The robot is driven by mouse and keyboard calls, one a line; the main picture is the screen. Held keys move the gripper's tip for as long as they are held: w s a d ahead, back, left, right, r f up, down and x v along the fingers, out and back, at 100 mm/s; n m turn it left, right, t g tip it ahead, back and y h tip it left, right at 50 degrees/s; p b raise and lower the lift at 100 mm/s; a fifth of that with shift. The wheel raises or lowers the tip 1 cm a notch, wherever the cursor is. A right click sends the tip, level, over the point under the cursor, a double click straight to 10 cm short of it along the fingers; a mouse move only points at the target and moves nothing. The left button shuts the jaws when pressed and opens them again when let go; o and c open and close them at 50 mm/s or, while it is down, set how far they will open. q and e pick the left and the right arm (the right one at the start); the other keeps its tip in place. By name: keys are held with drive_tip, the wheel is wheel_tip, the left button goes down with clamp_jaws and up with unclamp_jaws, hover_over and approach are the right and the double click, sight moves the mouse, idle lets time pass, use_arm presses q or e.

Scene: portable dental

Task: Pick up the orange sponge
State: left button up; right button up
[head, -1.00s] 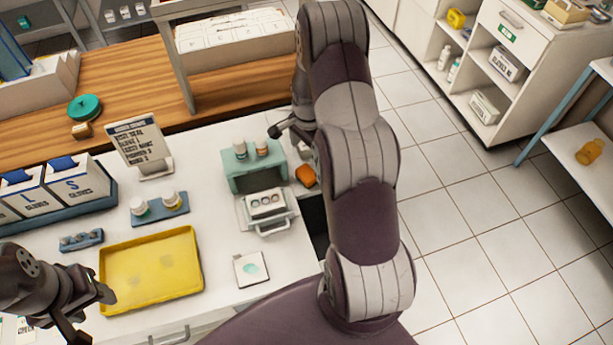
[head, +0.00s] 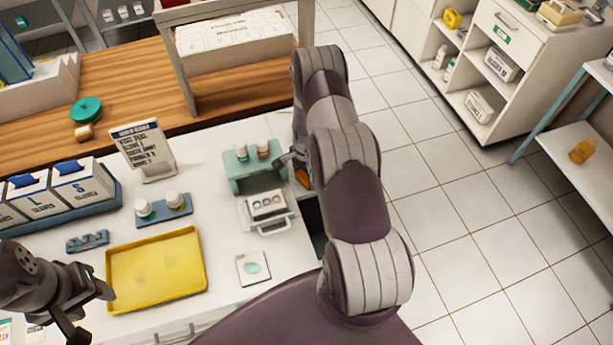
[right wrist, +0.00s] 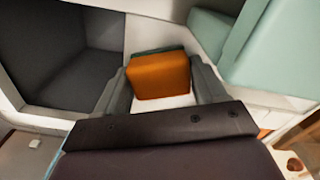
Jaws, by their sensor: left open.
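The orange sponge (head: 302,178) lies on the white counter right of the teal stand, partly hidden by my right arm in the head view. In the right wrist view the sponge (right wrist: 158,78), with a green layer along its far top edge, sits between the two grey fingers of my right gripper (right wrist: 160,90). The fingers stand apart, one on each side of it; a small gap shows near the right finger, and contact is not clear. My left gripper (head: 92,310) is open and empty at the counter's left front, beside the yellow tray.
The teal stand (head: 240,178) with small bottles is close left of the sponge, and a small white drawer unit (head: 265,225) stands in front of it. The yellow tray (head: 157,270) is empty. The counter's right edge is close to the sponge.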

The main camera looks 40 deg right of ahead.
drive_tip(key=c, duration=0.3)
drive_tip(key=shift+r+b, duration=0.3)
drive_tip(key=shift+r, duration=0.2)
drive_tip(key=shift+c, duration=0.2)
wheel_tip(320, 180, up, 3)
drive_tip(key=shift+d+f+b, duration=0.1)
drive_tip(key=shift+f+b, duration=0.05)
drive_tip(key=shift+b, duration=0.45)
drive_tip(key=s+d+r+b, duration=0.2)
drive_tip(key=s+d+r, duration=0.5)
drive_tip(key=s, duration=0.1)
drive_tip(key=shift+s+d+r+b, duration=0.15)
drive_tip(key=shift+s+d+b, duration=0.15)
drive_tip(key=shift+s, duration=0.1)
